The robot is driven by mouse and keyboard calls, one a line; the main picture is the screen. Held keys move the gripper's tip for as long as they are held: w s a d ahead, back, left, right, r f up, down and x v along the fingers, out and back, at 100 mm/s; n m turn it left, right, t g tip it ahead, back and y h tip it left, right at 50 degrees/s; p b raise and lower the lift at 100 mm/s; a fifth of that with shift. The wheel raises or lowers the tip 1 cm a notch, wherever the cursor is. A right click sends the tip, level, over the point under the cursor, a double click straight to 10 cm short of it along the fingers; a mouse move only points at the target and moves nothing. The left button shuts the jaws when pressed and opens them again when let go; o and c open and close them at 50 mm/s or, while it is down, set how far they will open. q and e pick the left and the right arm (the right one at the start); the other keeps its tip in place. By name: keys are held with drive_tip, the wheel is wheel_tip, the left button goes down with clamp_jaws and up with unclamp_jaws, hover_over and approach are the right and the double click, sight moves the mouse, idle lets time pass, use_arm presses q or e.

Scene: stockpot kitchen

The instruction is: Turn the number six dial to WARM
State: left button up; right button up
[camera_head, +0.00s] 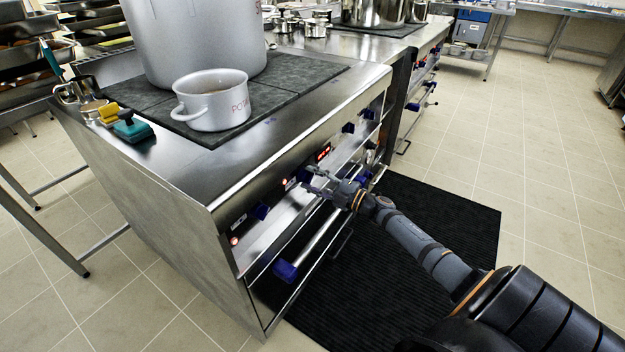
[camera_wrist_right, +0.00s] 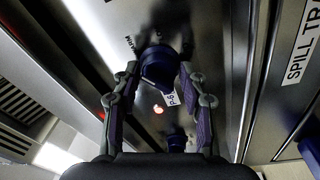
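The blue dial (camera_wrist_right: 158,66) is in the right wrist view on the steel panel, with a white tag (camera_wrist_right: 173,99) reading P-6 and a red light just below it. My right gripper (camera_wrist_right: 159,72) has a finger on each side of this dial, apparently with slim gaps; contact cannot be told for sure. Print near the dial is partly readable, and where the dial points is unclear. In the head view my right gripper (camera_head: 314,182) reaches the front panel of the range (camera_head: 240,160), its fingers spread, and largely hides the dial there. My left gripper is out of view.
Other blue knobs (camera_head: 261,211) line the panel, near a red display (camera_head: 323,153). A rail with a blue end (camera_head: 285,271) runs below. A small white pot (camera_head: 213,101) stands on the cooktop before a large stockpot (camera_head: 195,40). A black mat (camera_head: 440,220) covers the floor.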

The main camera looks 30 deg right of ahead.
drive_tip(key=shift+o, duration=1.1)
drive_tip(key=v, duration=1.2)
drive_tip(key=shift+r, duration=0.1)
